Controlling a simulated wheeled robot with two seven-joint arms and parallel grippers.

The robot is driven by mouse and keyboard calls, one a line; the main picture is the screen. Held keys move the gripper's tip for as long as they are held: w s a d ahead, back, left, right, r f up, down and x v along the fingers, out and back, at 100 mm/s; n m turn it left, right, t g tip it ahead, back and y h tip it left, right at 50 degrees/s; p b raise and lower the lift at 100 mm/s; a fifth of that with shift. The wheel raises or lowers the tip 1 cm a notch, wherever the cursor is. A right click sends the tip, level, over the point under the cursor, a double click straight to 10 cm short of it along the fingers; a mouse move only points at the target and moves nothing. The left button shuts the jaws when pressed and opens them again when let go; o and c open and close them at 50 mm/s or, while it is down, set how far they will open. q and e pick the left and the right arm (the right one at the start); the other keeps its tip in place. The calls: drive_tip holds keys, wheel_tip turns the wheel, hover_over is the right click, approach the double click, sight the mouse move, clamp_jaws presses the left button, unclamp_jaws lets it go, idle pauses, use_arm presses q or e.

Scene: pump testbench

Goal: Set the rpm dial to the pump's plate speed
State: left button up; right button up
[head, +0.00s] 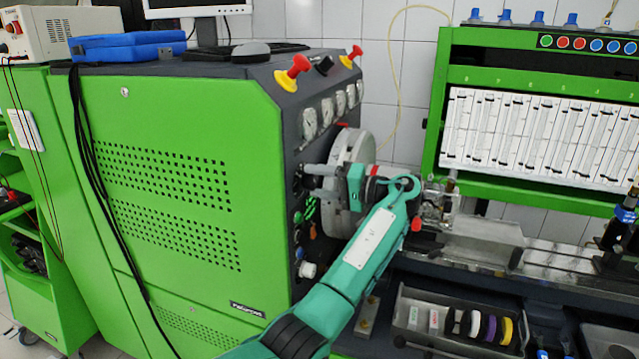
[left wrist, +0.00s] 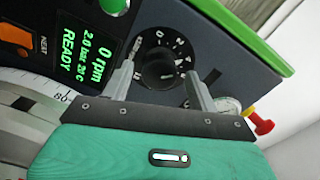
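The rpm dial (left wrist: 158,68) is a round black knob with white marks around it on the dark panel, seen in the left wrist view. A display (left wrist: 88,55) beside it reads 0 rpm, 2.0 bar and READY in green. My left gripper (left wrist: 163,62) is open, with one finger on each side of the dial; I cannot tell whether either touches it. In the head view my left gripper (head: 310,176) is at the panel face and hides the dial. No pump plate can be read in either view. My right gripper is not in view.
The green cabinet (head: 180,190) carries the panel, with gauges (head: 327,112) and red-and-yellow knobs (head: 293,73) above. A grey disc (head: 350,150) stands close behind my gripper. A tray (head: 450,340) of coloured rings lies at lower right. A green test rack (head: 445,90) stands behind.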

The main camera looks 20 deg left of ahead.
use_arm(q)
drive_tip(key=shift+d+f+b, duration=0.15)
drive_tip(key=shift+d+b, duration=0.15)
drive_tip(key=shift+d, duration=0.2)
drive_tip(key=d+b, duration=0.4)
drive_tip(key=d, duration=0.8)
drive_tip(key=shift+d+r, duration=0.2)
drive_tip(key=shift+d, duration=0.2)
